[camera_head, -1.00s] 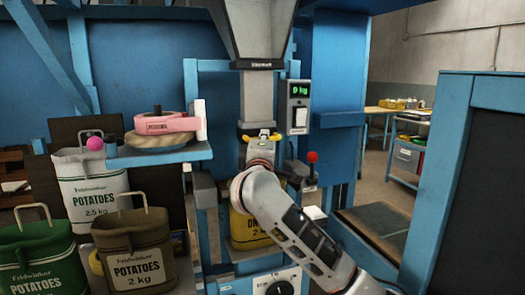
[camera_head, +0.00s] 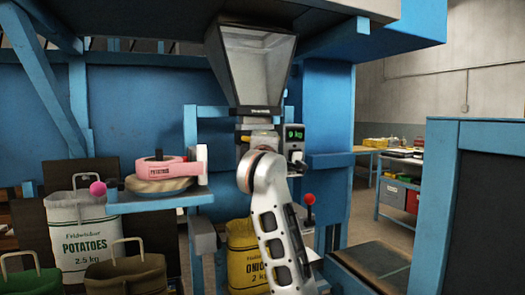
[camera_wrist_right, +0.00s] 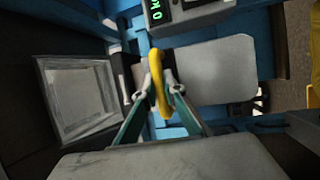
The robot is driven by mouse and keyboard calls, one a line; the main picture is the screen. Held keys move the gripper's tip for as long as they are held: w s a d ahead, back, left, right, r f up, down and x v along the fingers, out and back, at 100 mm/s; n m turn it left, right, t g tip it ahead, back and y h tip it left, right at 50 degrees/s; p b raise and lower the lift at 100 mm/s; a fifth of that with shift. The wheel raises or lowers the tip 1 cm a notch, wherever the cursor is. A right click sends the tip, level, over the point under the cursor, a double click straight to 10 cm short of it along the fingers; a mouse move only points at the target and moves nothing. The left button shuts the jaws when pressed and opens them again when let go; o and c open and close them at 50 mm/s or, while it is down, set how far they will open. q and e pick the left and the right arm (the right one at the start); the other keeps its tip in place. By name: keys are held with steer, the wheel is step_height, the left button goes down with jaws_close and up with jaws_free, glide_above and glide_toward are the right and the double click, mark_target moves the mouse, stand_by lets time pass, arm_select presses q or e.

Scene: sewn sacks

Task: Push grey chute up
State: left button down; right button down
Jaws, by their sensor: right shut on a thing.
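The grey chute (camera_head: 257,124) hangs under the grey hopper (camera_head: 252,68). Only a short length of it shows below the hopper's dark collar. In the head view my right arm comes up from below and hides most of the gripper and handle. My left gripper is in neither view.
A yellow onion sack (camera_head: 240,252) stands below the chute, partly behind my arm. A scale display (camera_head: 294,134) and red-knobbed lever (camera_head: 309,203) are close on the right.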

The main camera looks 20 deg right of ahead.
step_height(320, 180, up, 2)
steer(key=shift+s+r, duration=0.1)
steer(key=shift+r, duration=0.2)
steer(key=c, duration=2.1)
jaws_free()
steer(key=shift+f, duration=0.2)
steer(key=shift+f, duration=0.1)
steer(key=v, duration=0.7)
steer(key=shift+s+a, duration=0.1)
steer(key=shift+s, duration=0.05)
